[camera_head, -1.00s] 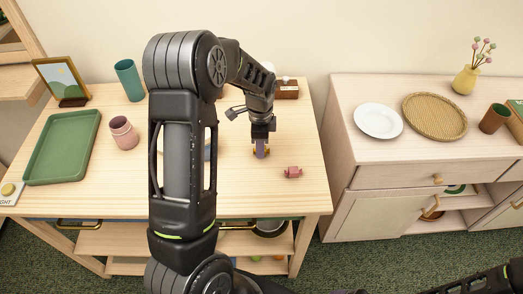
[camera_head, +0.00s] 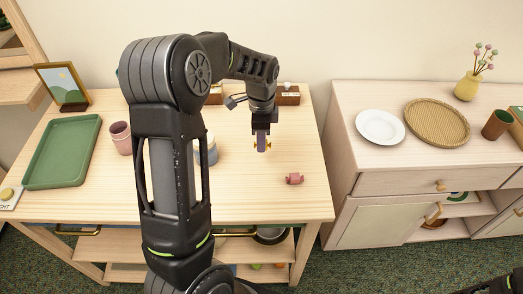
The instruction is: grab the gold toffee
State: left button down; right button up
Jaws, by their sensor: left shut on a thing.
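The gold toffee (camera_head: 256,144) is a small gold-wrapped sweet, its twisted ends showing on both sides of the fingers. My left gripper (camera_head: 262,147) points down and is shut on the toffee, above the right part of the wooden table (camera_head: 240,195). The fingers hide most of the toffee's middle. How high it is above the table is hard to tell. At the lower right, part of my right arm shows, but its gripper is out of view.
A green tray (camera_head: 62,150), a pink cup (camera_head: 121,138) and a blue-and-white container (camera_head: 208,152) stand left. Wooden boxes (camera_head: 288,97) are behind. A white plate (camera_head: 380,127) is on the right cabinet.

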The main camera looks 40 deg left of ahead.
pick_arm(q)
jog(key=shift+r, duration=2.15)
